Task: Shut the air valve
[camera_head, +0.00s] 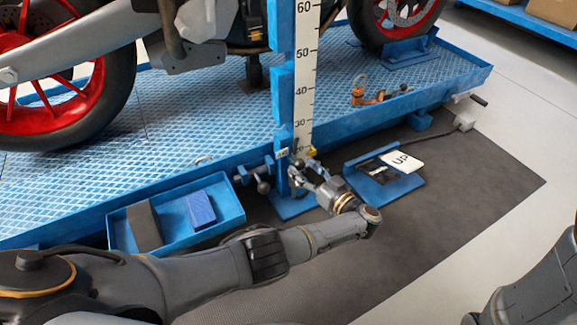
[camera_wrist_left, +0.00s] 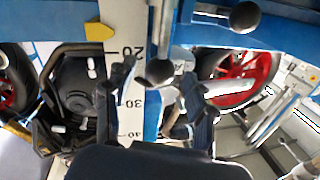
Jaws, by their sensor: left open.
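The post (camera_head: 283,70) with a white height scale (camera_head: 305,70) stands at the front edge of the blue platform. Low on it is a black ball-knobbed handle (camera_head: 299,163), which looks like the air valve's lever; its body is mostly hidden. My left gripper (camera_head: 306,173) is open right at this handle. In the left wrist view the black knob (camera_wrist_left: 159,72) shows between the two spread fingers; contact cannot be told. A second ball knob (camera_head: 263,187) sits on a blue clamp left of the post and also shows in the wrist view (camera_wrist_left: 245,17). My right gripper is out of view.
A blue tray (camera_head: 228,198) with a grey block (camera_head: 144,226) and a blue block (camera_head: 201,209) hangs left of the post. A blue pedal plate (camera_head: 400,188) with an "UP" card (camera_head: 402,161) lies right. A motorcycle wheel (camera_head: 65,80) stands on the platform (camera_head: 200,120).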

